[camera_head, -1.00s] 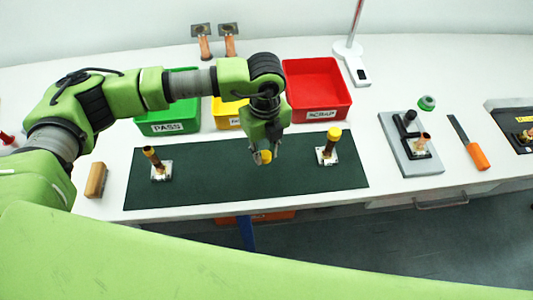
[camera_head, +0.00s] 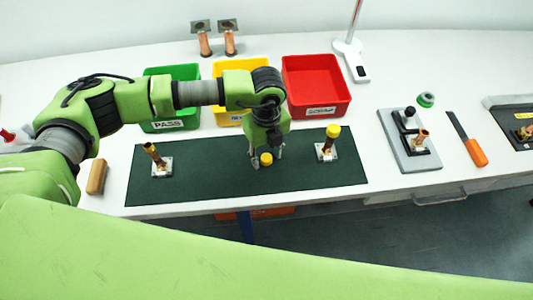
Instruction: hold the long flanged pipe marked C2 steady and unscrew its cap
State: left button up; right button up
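My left gripper (camera_head: 267,158) points down over the middle of the green mat (camera_head: 215,185). Its fingers are apart, one on each side of a small yellow cap (camera_head: 266,159) that appears to rest on the mat. A flanged copper pipe (camera_head: 154,156) stands on the left of the mat, with no yellow cap on its top. Another flanged pipe (camera_head: 328,148) stands on the right with a yellow cap (camera_head: 333,131) on top. No C2 mark is readable on either pipe. My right gripper is not in view.
Behind the mat stand a green PASS bin (camera_head: 161,126), a yellow bin (camera_head: 227,118) and a red SCRAP bin (camera_head: 340,104). A brown block (camera_head: 97,178) lies left of the mat. A grey fixture (camera_head: 393,130) and an orange-handled tool (camera_head: 476,152) are to the right.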

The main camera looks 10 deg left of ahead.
aim_at(266, 157)
pick_arm(q)
jog(key=shift+r, duration=0.1)
jog(key=shift+r, duration=0.25)
notch_tip(266, 157, up, 12)
jog(key=b, duration=0.3)
jog(key=shift+f, duration=0.15)
